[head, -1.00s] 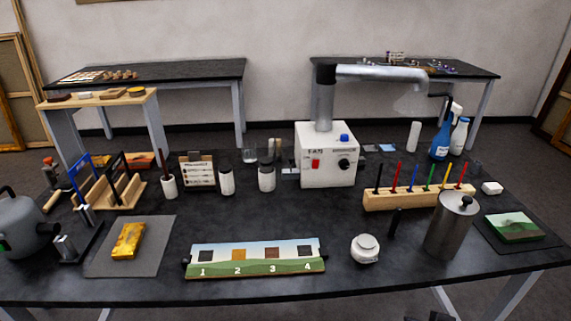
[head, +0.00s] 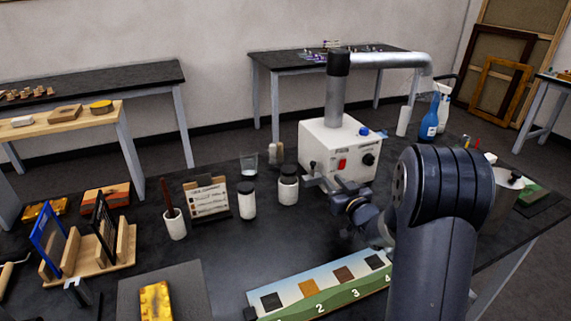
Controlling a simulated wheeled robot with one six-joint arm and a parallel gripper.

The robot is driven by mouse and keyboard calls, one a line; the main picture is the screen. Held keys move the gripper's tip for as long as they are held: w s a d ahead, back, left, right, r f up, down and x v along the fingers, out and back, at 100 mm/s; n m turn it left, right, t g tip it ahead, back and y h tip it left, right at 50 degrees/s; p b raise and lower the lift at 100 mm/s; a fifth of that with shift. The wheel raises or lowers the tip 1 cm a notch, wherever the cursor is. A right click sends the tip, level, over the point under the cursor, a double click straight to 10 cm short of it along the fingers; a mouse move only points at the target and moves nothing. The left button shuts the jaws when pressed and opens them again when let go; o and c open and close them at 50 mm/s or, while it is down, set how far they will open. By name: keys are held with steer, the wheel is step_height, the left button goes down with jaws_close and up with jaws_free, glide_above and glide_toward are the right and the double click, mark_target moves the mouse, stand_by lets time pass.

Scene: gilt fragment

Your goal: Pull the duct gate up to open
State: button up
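A white extractor box (head: 326,143) stands on the dark table, with a red switch, a black dial and a blue knob (head: 364,131) on top. A silver duct (head: 333,105) rises from it to a black elbow (head: 339,64) and runs right to a hood over the table. I cannot make out which part is the duct gate, or whether it is up or down. My gripper (head: 311,178) is low at the box's front left corner. Its fingers are small and dark here, so their opening and any contact are unclear. My arm hides the table's right front.
Two white jars with dark lids (head: 288,187) stand just left of my gripper. A card on a stand (head: 208,199) and a brush cup (head: 174,224) are farther left. A numbered painted strip (head: 330,290) lies in front. A blue spray bottle (head: 429,125) stands behind right.

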mark_target(313, 162)
steer(key=x, duration=0.4)
steer(key=p+x, duration=0.1)
steer(key=x, duration=0.3)
steer(key=a+p+x, duration=0.1)
steer(key=x, duration=0.2)
steer(key=shift+w+a, duration=0.1)
steer(key=shift+w, duration=0.15)
jaws_close()
